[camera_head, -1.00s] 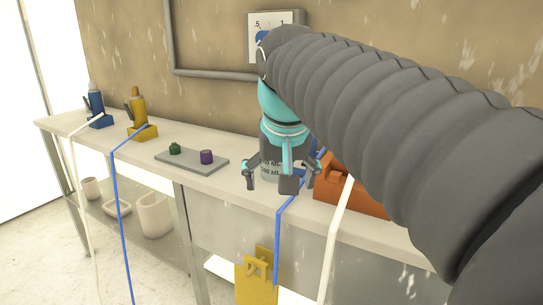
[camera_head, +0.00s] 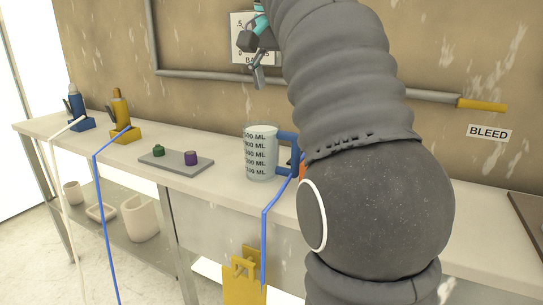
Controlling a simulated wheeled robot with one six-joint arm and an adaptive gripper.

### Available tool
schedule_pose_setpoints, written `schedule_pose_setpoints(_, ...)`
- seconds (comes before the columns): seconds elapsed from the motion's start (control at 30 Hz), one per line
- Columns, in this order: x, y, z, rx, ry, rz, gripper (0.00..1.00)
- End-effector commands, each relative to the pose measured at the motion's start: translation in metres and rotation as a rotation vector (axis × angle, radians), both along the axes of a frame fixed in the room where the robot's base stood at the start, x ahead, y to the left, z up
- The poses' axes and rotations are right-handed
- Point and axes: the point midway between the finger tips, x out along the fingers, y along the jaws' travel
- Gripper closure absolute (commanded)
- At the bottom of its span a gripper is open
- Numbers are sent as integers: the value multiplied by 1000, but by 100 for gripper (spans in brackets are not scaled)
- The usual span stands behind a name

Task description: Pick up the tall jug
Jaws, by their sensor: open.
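The tall jug (camera_head: 261,154) is a clear measuring jug with ML markings and a blue handle on its right side. It stands upright on the pale bench (camera_head: 215,186). My gripper (camera_head: 252,62) is up near the wall, above and apart from the jug. Its fingers are spread with nothing between them, and its upper part is cut off by the top edge and my arm. My arm covers the bench to the right of the jug.
A blue hose (camera_head: 265,235) hangs in front of the bench by the jug. Blue and yellow bottles stand farther left. A pipe (camera_head: 215,75) runs along the wall.

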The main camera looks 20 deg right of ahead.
Motion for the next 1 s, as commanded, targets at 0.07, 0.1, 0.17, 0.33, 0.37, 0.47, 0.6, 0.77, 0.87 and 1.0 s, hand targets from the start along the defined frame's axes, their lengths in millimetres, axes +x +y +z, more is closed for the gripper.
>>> schedule_pose_setpoints(0.07, 0, -2, -10, 1, 2, 0, 7)
schedule_pose_setpoints(0.1, 1, -3, -15, 1, 2, 0, 7)
schedule_pose_setpoints(0.17, 3, -6, -25, 0, 3, -1, 7)
schedule_pose_setpoints(0.33, 8, -11, -51, 0, 2, 1, 7)
schedule_pose_setpoints(0.37, 9, -12, -55, 0, 2, 1, 7)
schedule_pose_setpoints(0.47, 11, -14, -64, 0, 0, 1, 7)
schedule_pose_setpoints(0.6, 13, -16, -69, 0, -1, 1, 7)
schedule_pose_setpoints(0.77, 17, -16, -87, 0, 1, 3, 7)
schedule_pose_setpoints(0.87, 22, -17, -101, 0, 1, 3, 7)
schedule_pose_setpoints(1.0, 24, -21, -114, 0, -1, 1, 7)
